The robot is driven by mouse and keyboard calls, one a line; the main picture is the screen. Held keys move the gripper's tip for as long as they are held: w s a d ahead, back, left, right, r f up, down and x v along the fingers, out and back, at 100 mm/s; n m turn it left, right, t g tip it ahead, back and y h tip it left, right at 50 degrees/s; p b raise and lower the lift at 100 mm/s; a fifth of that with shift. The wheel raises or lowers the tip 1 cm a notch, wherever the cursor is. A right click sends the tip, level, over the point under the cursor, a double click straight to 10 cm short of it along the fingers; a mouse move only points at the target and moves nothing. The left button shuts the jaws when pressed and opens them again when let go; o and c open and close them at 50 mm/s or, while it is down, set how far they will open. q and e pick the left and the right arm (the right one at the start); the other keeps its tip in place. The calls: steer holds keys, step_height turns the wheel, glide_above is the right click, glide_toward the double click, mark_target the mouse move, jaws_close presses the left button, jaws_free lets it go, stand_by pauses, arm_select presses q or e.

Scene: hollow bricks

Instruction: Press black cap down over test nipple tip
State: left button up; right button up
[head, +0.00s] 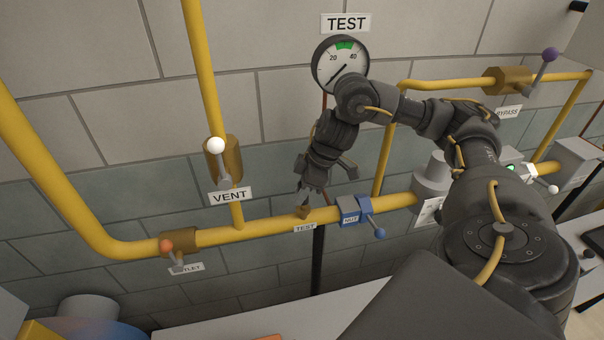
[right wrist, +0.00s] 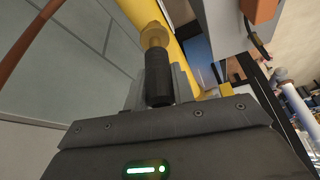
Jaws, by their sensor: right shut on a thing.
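My right gripper (head: 304,192) points down just above the brass test nipple (head: 303,211) on the horizontal yellow pipe, by the TEST label (head: 305,228). In the right wrist view the black cap (right wrist: 158,82) is a short dark cylinder between the fingers, and the gripper is shut on it. The brass nipple (right wrist: 153,35) shows directly beyond the cap, in line with it. The cap's far end meets the brass in the picture; how far it is over the tip I cannot tell. In the head view the fingers hide the cap. My left gripper is not in view.
A blue valve (head: 347,210) with a lever sits right of the nipple. The vent valve (head: 222,158) is on the left riser. A TEST gauge (head: 340,65) hangs above, behind my right arm. The wall between the vent riser and my gripper is clear.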

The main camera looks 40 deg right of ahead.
steer(key=shift+f+b, duration=0.6)
steer(key=shift+f, duration=0.6)
steer(key=o, duration=1)
steer(key=shift+o, duration=0.2)
steer(key=v, duration=0.2)
steer(key=shift+d+r+b, duration=0.1)
steer(key=shift+r+b, duration=0.2)
steer(key=p+v, duration=0.3)
steer(key=v, duration=0.5)
steer(key=shift+s, duration=0.15)
